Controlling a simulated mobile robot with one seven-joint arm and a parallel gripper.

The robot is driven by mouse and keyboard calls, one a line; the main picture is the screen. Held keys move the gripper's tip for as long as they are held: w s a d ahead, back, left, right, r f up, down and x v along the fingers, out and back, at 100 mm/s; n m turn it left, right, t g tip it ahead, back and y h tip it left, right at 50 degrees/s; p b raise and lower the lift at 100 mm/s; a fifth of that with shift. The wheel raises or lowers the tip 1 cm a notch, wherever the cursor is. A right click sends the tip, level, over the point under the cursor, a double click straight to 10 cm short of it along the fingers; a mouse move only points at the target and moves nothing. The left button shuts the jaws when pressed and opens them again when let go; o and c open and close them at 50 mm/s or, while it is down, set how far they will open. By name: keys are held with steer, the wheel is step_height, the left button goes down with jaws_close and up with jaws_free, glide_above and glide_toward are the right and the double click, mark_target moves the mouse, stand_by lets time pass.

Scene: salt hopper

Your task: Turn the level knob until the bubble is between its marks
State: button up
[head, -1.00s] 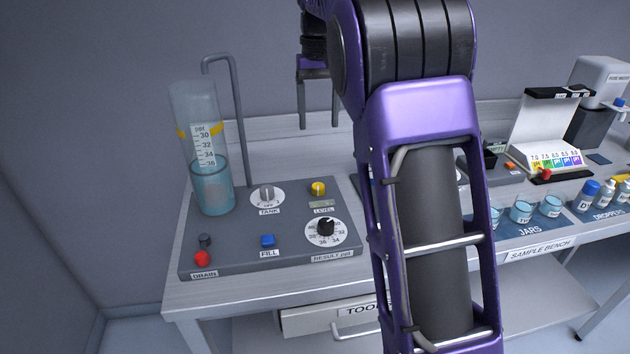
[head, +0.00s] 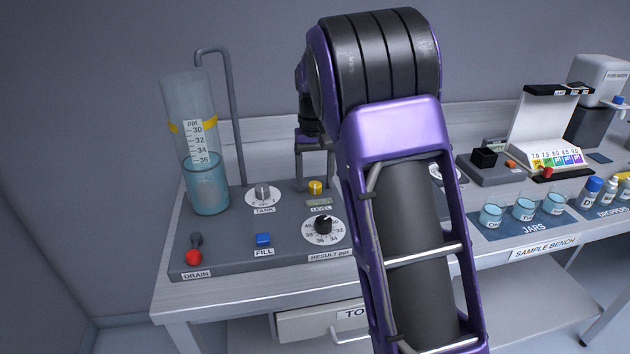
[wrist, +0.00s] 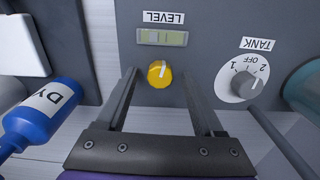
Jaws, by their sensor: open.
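The yellow level knob (head: 315,187) is on the grey panel at the back, with a pale pointer line on its top in the wrist view (wrist: 158,74). The level vial (wrist: 162,37) is a small greenish window beside the LEVEL label, and shows in the head view (head: 319,202). It has thin dark marks; I cannot clearly make out the bubble. My gripper (wrist: 160,74) is open, its fingers pointing at the panel, one on each side of the knob in the picture. Gaps show between knob and fingers. In the head view my gripper (head: 315,182) is partly behind my arm.
The tank knob (wrist: 245,86) is close to one finger. The result dial (head: 323,226), blue fill button (head: 263,239), red drain handle (head: 193,258) and tall glass cylinder (head: 205,185) with a pipe share the panel. A blue dye bottle (wrist: 42,110) is at the wrist view's left.

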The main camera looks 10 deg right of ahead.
jaws_close()
steer(key=shift+r+m+p, duration=0.2)
steer(key=shift+m+p, duration=0.2)
steer(key=shift+p, duration=0.3)
steer(key=shift+m+p, duration=0.4)
steer(key=shift+f+m, duration=0.2)
steer(key=shift+m, duration=0.3)
jaws_free()
